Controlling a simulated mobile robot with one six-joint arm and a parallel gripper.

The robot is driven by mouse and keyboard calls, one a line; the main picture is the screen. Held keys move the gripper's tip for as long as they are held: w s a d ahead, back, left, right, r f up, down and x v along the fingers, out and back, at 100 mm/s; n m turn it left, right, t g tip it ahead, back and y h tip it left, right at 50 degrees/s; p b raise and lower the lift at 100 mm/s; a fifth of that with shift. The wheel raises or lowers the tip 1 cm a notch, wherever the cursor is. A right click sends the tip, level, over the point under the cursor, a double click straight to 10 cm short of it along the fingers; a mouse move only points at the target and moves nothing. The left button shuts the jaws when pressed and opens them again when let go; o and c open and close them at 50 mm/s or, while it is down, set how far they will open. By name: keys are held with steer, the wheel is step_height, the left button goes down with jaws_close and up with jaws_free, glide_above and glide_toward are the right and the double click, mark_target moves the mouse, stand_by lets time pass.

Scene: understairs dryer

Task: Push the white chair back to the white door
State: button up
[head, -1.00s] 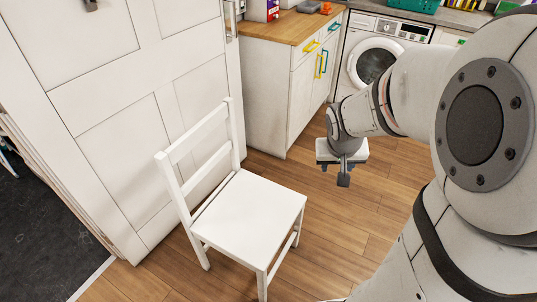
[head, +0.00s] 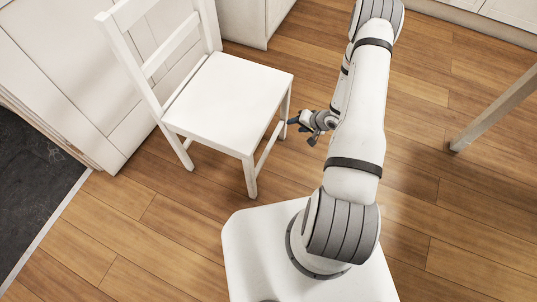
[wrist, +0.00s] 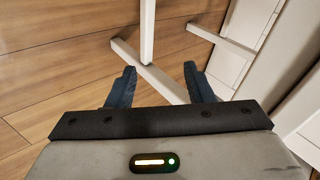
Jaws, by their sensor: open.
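The white chair (head: 235,95) stands upright on the wood floor, left of centre in the head view. Its backrest is toward the white panelled door (head: 50,75) behind it at the left; whether they touch is unclear. My gripper (head: 301,130) is low, just right of the seat and near the chair's right-side legs. In the wrist view, my open gripper (wrist: 160,88) has its two dark fingers apart. A white chair leg (wrist: 147,28) and slanted rails show ahead, in line with the gap between the fingers. Contact with the chair cannot be told.
A white cabinet (head: 242,20) stands behind the chair. A pale table or furniture leg (head: 495,108) is at the right. A dark floor area (head: 30,190) lies at the left past a pale strip. Wood floor is open in front of the chair.

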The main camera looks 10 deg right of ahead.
mark_target(271, 148)
steer(key=s+a+f+m+y+b, duration=0.1)
steer(key=s+a+f+y+b, duration=0.2)
steer(key=f, duration=0.5)
steer(key=shift+h, duration=0.3)
steer(key=b+x, duration=0.2)
steer(key=x, duration=0.2)
steer(key=s+b+x, duration=0.1)
steer(key=x, duration=0.2)
steer(key=b+x, duration=0.2)
steer(key=x, duration=0.2)
steer(key=shift+a+f+b, duration=0.3)
steer(key=shift+a+f, duration=0.05)
steer(key=shift+a, duration=0.1)
steer(key=shift+w+a+f, duration=0.15)
steer(key=shift+a, duration=0.2)
steer(key=c, duration=1)
